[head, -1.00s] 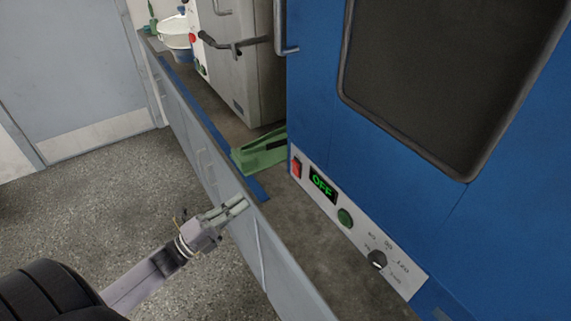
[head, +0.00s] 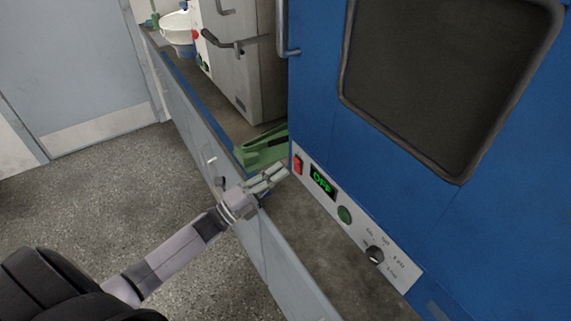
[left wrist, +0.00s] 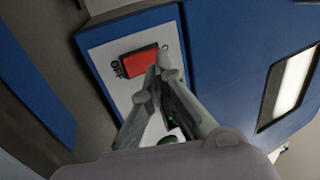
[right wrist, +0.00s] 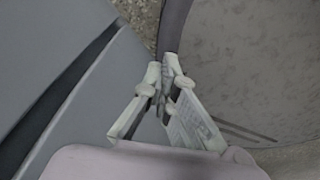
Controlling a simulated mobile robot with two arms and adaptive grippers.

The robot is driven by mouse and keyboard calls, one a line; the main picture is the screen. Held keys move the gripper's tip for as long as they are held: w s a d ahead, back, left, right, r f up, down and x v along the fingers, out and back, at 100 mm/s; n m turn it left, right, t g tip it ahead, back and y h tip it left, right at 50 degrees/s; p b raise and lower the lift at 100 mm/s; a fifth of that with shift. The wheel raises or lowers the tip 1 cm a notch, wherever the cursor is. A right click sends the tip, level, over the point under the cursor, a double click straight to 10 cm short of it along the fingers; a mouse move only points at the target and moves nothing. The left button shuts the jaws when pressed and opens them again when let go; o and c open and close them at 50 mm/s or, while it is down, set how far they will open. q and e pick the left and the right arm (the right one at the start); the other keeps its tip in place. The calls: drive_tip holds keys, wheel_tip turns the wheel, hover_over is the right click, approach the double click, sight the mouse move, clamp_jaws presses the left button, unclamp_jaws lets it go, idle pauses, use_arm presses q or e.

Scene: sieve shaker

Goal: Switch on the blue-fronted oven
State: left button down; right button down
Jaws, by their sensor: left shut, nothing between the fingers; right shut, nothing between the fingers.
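The blue-fronted oven (head: 430,215) stands at the right of the head view with its windowed door closed. Its white control panel (head: 400,271) carries a red rocker switch (head: 298,164), a display (head: 322,181) reading OFF in green, a green button (head: 345,214) and a black knob (head: 375,255). My left gripper (head: 284,172) is shut and empty, its tips just left of the red switch. In the left wrist view its fingertips (left wrist: 160,68) lie in front of the red switch (left wrist: 140,62); I cannot tell whether they touch. My right gripper (right wrist: 168,68) is shut and empty, away from the oven.
A green tray-like object (head: 262,150) lies on the worktop beside the oven. A grey cabinet with a black lever (head: 222,42) and a white bowl (head: 178,30) stand farther back. The worktop (head: 300,225) below the panel is clear.

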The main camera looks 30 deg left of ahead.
sight(295, 162)
use_arm(q)
drive_tip(key=shift+x, duration=1.35)
drive_tip(key=shift+p, duration=0.3)
drive_tip(key=shift+w+d+r+g+p, duration=0.2)
drive_tip(key=shift+r+g+p, duration=0.3)
drive_tip(key=shift+p, duration=0.65)
drive_tip(key=shift+f+b, duration=0.35)
drive_tip(key=shift+b, duration=0.05)
drive_tip(key=shift+a+f, duration=0.1)
